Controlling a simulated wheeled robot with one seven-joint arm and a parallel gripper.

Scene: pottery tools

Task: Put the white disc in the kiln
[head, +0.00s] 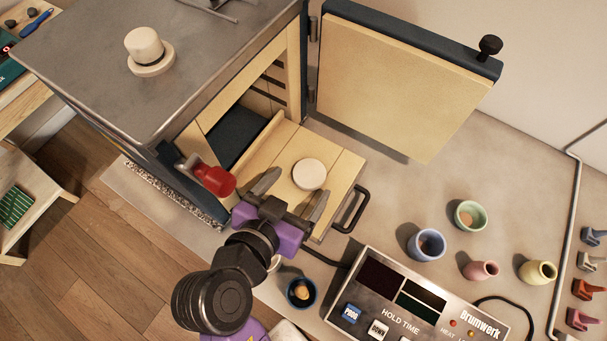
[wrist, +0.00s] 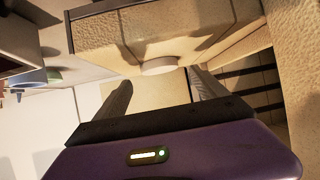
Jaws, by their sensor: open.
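The white disc (head: 309,174) lies flat on the pulled-out tan shelf (head: 340,176) of the kiln. The kiln (head: 150,65) is a grey-topped box with its door (head: 398,80) swung wide open. My gripper (head: 290,193) is open and empty, its two fingers apart just in front of the disc. In the wrist view the disc (wrist: 159,66) shows beyond and between the fingertips (wrist: 160,84). I cannot tell whether a finger touches it.
A red handle (head: 214,178) sticks out at the kiln's front left. A black handle (head: 352,208) is on the shelf's edge. A control box (head: 415,300) stands in front, with several small pots, including a blue one (head: 426,244), to the right.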

